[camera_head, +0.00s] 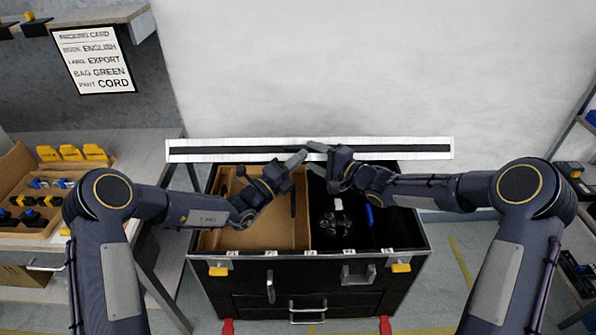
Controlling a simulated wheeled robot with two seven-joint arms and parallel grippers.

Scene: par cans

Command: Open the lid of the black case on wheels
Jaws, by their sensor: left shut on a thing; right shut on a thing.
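The black case (330,287) stands in front of me, with its inside showing. Its lid (220,150) is raised at the back and appears nearly edge-on, as a long silver-rimmed strip with a black middle. My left gripper (298,159) and my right gripper (317,150) are close together at the middle of the lid's edge. Both are shut on the lid there; the exact contact is hard to make out. Inside the case are a brown tray (255,240) on the left, and a dark compartment with a round dark object (335,222) and a blue item (370,215).
A workbench with a wooden box (20,170) and yellow-black parts (70,153) stands at the left, under a printed card (94,60). Shelves (572,170) stand at the right. A pale wall (370,60) is behind the case. Red pieces (386,325) show at the case's foot.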

